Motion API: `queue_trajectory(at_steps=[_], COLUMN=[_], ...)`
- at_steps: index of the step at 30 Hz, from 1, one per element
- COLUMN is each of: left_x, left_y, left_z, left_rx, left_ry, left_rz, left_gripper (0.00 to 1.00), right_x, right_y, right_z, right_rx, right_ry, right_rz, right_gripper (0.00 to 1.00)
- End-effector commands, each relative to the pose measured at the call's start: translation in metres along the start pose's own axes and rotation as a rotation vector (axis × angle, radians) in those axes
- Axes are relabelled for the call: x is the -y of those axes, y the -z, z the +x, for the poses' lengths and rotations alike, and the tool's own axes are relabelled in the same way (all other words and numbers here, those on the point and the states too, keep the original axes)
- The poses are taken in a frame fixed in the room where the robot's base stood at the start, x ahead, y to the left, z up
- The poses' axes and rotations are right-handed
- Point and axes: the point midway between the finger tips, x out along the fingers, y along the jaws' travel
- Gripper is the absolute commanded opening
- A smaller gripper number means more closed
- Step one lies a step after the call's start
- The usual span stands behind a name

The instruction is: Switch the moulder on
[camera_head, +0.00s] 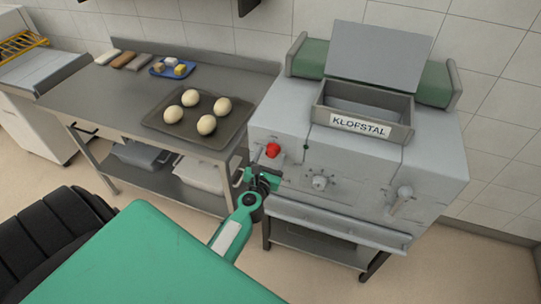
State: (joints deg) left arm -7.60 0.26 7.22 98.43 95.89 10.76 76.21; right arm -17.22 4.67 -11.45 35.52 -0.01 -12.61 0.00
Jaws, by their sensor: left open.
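The moulder (290,115) is a grey machine labelled KLOFSTAL, with a hopper on top and a green belt behind it. On its front left is a red knob (272,150). A grey dial (319,182) sits in the middle of the front, and a lever (402,198) is at the right. My left gripper (262,176), green and dark, is open just below the red knob, close to the machine's front. I cannot tell whether it touches the machine. My right gripper is not in view.
A steel table (110,95) stands left of the moulder. It bears a dark tray (158,122) with several dough balls, a blue tray (157,71) with small pieces, and loaf-like items (125,59). Bins sit on its lower shelf. Floor shows in front.

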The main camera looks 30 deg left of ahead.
Motion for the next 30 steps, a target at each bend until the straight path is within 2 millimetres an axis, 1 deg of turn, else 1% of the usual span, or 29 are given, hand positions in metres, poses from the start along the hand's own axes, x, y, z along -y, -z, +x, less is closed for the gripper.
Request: queue_trajectory(at_steps=[3, 11, 15, 18, 25, 30], left_x=[0.0000, 0.0000, 0.0001, 0.0001, 0.0001, 0.0000], left_y=[0.0001, 0.0003, 0.0002, 0.0002, 0.0003, 0.0006], left_z=[0.0046, 0.0050, 0.0049, 0.0048, 0.0047, 0.0047], left_rx=[0.000, 0.000, -0.001, -0.001, 0.000, 0.005], left_ry=[0.000, 0.000, 0.000, 0.000, 0.000, -0.001], left_rz=[0.000, 0.000, 0.000, 0.000, 0.015, 0.074], left_gripper=[0.59, 0.59, 0.32, 0.15, 0.15, 0.15], right_x=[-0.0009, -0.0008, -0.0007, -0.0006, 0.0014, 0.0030], right_y=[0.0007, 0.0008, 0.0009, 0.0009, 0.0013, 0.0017], right_z=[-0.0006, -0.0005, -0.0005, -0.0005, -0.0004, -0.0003], right_rx=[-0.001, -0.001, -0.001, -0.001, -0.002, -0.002], right_ry=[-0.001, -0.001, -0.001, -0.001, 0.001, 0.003], right_rz=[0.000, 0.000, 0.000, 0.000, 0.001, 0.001], right_gripper=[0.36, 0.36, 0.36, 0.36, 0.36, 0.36])
